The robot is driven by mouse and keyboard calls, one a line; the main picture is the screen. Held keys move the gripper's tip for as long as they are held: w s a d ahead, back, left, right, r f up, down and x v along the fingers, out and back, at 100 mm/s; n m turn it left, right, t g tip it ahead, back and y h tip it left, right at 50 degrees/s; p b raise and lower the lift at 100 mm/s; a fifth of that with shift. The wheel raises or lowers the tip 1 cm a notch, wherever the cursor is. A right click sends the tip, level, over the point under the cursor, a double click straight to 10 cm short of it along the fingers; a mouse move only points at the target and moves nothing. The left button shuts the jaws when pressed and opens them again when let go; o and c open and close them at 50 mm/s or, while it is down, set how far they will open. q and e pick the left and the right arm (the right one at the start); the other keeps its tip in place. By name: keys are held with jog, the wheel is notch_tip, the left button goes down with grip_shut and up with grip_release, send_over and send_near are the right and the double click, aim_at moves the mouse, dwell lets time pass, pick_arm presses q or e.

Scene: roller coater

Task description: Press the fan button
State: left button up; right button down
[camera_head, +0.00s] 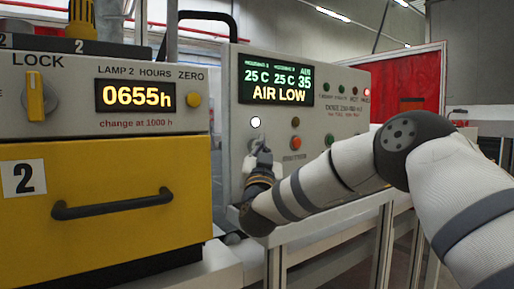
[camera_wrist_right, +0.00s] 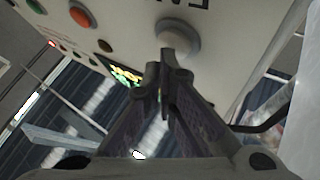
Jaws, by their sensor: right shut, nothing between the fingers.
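The grey control panel (camera_head: 238,82) stands in the middle of the head view. In the right wrist view the pale round fan button (camera_wrist_right: 178,36) sits in a grey ring, with part of a dark label beside it at the top edge. My right gripper (camera_wrist_right: 167,72) is shut and empty, its fingertips right at the button's lower edge; I cannot tell whether they touch it. In the head view my right gripper (camera_head: 263,155) is in front of the panel's lower left and mostly covers the button. A white lamp (camera_head: 256,122) glows just above. My left gripper is not in view.
An orange button (camera_head: 296,142) sits right of my gripper, with a dark one above it. The panel's display (camera_head: 276,80) reads "AIR LOW". A yellow drawer unit (camera_head: 110,225) with a black handle stands close on the left. A grey ledge (camera_head: 330,222) runs below the panel.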

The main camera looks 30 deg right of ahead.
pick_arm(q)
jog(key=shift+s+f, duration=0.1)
pick_arm(e)
jog(key=shift+w, duration=0.3)
dwell(0.4)
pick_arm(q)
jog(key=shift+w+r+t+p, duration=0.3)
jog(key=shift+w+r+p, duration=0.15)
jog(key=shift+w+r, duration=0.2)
pick_arm(e)
jog(key=shift+s, duration=0.85)
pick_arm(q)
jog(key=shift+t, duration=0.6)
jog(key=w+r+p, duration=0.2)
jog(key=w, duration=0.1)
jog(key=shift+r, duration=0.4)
pick_arm(e)
jog(key=s, duration=0.5)
jog(key=shift+d, duration=0.25)
